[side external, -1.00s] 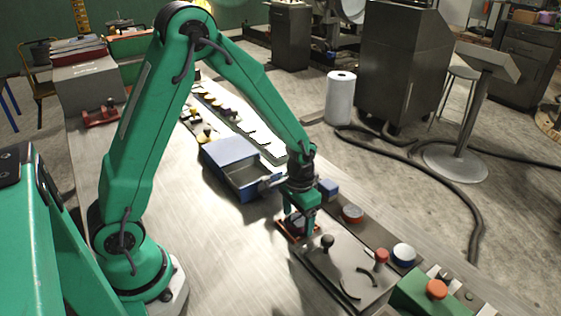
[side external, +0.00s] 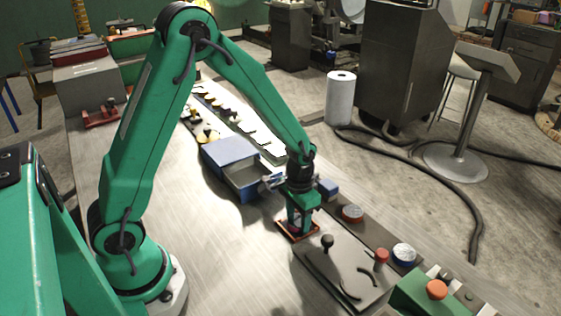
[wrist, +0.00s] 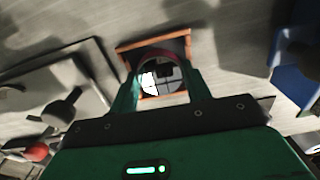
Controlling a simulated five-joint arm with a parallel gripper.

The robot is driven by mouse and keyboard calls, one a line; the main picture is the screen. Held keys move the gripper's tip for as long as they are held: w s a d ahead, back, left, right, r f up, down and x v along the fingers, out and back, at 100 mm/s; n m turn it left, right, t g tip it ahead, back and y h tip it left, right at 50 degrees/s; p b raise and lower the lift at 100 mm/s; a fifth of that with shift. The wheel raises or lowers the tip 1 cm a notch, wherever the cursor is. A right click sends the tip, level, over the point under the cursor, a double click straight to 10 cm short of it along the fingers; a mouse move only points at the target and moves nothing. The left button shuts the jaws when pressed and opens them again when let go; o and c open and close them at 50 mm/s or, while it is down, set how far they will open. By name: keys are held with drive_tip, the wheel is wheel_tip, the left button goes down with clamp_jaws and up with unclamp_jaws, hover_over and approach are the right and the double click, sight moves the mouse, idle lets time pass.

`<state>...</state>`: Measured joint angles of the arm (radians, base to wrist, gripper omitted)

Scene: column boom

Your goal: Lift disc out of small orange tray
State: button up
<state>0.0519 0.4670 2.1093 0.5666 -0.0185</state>
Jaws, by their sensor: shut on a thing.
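The small orange tray (side external: 284,236) lies on the workbench below my gripper (side external: 299,228). In the wrist view its orange rim (wrist: 153,42) shows beyond and between the fingers. The disc (wrist: 165,76) is round, with a shiny grey and white face and a dark red edge. My gripper (wrist: 165,92) is shut on the disc, one finger on each side of it. In the side view the fingers mostly hide the disc. I cannot tell whether it touches the tray floor.
A blue open box (side external: 229,151) stands behind. Bare bench lies to the left.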

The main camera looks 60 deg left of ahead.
sight(298, 219)
drive_tip(key=shift+r, duration=0.2)
drive_tip(key=shift+r, duration=0.45)
wheel_tip(298, 219, up, 3)
drive_tip(key=shift+r, duration=0.1)
drive_tip(key=s+d+r, duration=0.6)
drive_tip(key=d, duration=0.3)
drive_tip(key=shift+s+d+r, duration=0.25)
drive_tip(key=shift+d+r, duration=0.05)
drive_tip(key=shift+d, duration=0.05)
